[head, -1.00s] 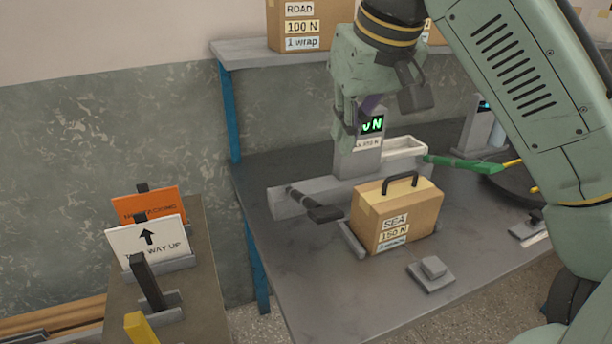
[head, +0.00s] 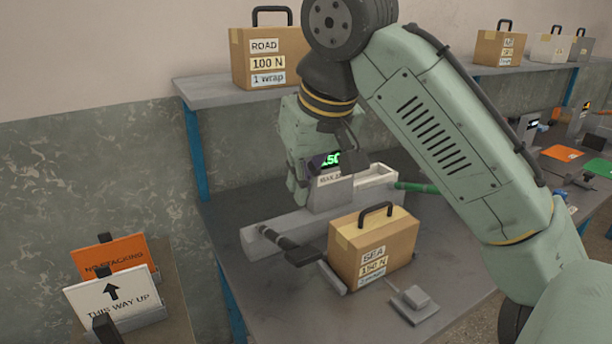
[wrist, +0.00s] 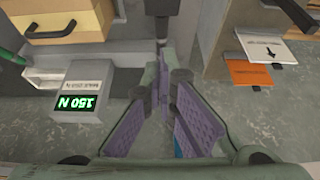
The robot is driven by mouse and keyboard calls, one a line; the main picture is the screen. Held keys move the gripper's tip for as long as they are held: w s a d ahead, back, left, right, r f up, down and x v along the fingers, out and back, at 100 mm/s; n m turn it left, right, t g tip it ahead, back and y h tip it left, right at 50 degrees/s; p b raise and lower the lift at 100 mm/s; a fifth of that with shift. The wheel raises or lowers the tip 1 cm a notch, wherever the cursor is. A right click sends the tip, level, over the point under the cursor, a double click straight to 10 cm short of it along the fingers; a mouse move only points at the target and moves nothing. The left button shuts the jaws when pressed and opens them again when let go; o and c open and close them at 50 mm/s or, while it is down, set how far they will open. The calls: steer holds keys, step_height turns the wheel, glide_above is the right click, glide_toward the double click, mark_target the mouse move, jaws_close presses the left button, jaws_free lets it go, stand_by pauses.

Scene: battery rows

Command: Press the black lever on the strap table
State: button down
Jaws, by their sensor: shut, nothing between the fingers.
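The black lever (head: 288,246) sticks out from the grey beam of the strapping machine on the strap table (head: 350,316), left of the cardboard case (head: 374,246) marked SEA 150 N. In the wrist view a dark bar with a wider end, apparently the lever (wrist: 162,28), lies just beyond my fingertips. My gripper (wrist: 164,72) is shut and empty, its purple-padded fingers converging. In the head view my gripper (head: 299,196) is beside the machine's display post, above and behind the lever. I cannot tell whether it touches the lever. The display (head: 326,159) reads 150 N.
A white tray (head: 376,176) and a green handle (head: 416,187) are right of the display. A small grey block (head: 415,300) lies in front of the case. Orange (head: 110,257) and white (head: 112,298) sign cards stand at left. A shelf (head: 205,92) holds another case.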

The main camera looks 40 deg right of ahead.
glide_above(295, 247)
steer(key=f, duration=0.5)
steer(key=shift+s+p, duration=0.3)
steer(key=shift+p, duration=0.1)
steer(key=shift+s+a+f+p, duration=0.1)
steer(key=shift+s+f, duration=0.1)
steer(key=shift+f, duration=0.45)
steer(key=shift+s+a+f+p, duration=0.1)
steer(key=shift+s+f, duration=0.15)
steer(key=shift+f, duration=0.4)
steer(key=shift+s+f+p, duration=0.1)
steer(key=shift+s+f, duration=0.1)
steer(key=shift+f, duration=0.45)
